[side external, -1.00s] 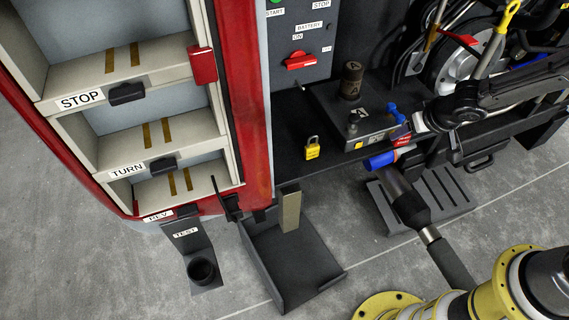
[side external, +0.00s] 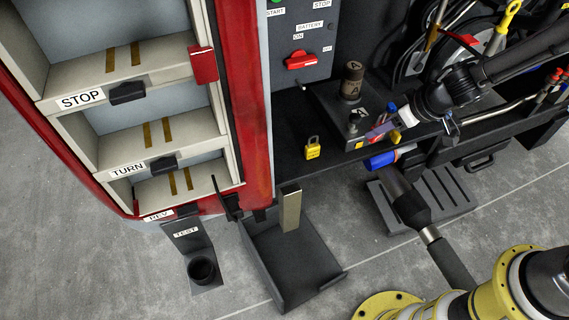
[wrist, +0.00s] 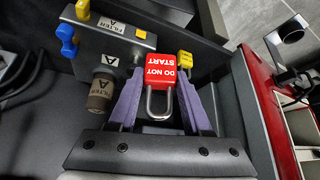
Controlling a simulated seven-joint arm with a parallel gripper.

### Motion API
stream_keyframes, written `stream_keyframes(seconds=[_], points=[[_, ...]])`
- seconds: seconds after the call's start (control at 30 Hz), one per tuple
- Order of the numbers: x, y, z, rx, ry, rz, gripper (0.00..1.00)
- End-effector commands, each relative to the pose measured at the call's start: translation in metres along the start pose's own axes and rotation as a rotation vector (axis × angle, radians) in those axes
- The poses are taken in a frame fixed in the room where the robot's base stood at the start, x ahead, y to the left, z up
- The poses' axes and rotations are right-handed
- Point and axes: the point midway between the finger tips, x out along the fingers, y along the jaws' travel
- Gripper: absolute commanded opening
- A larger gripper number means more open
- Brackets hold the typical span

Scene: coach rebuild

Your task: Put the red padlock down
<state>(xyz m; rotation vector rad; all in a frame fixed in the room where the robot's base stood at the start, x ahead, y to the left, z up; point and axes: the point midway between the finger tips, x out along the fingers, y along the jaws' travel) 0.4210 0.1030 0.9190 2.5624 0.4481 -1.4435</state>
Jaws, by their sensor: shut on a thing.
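The red padlock (wrist: 168,68), labelled DO NOT START, is between the two purple fingers of my gripper (wrist: 158,88) in the wrist view. Its metal shackle points toward my palm. My gripper is shut on it. The padlock is mostly hidden there by the fingers. I cannot tell whether it touches the shelf.
A yellow padlock (side external: 312,150) stands on the shelf to the left. A brown filter cylinder (side external: 352,78) is behind my gripper. The shelf left of the yellow padlock is clear.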

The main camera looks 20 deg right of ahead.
Motion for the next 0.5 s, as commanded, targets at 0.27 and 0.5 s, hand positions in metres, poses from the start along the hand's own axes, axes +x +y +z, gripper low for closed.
stream_keyframes(seconds=[0.27, 0.5], points=[[0.005, -0.078, -0.015, -0.248, -0.020, -0.150, 0.00], [0.010, -0.118, -0.018, -0.372, -0.025, -0.222, 0.00]])
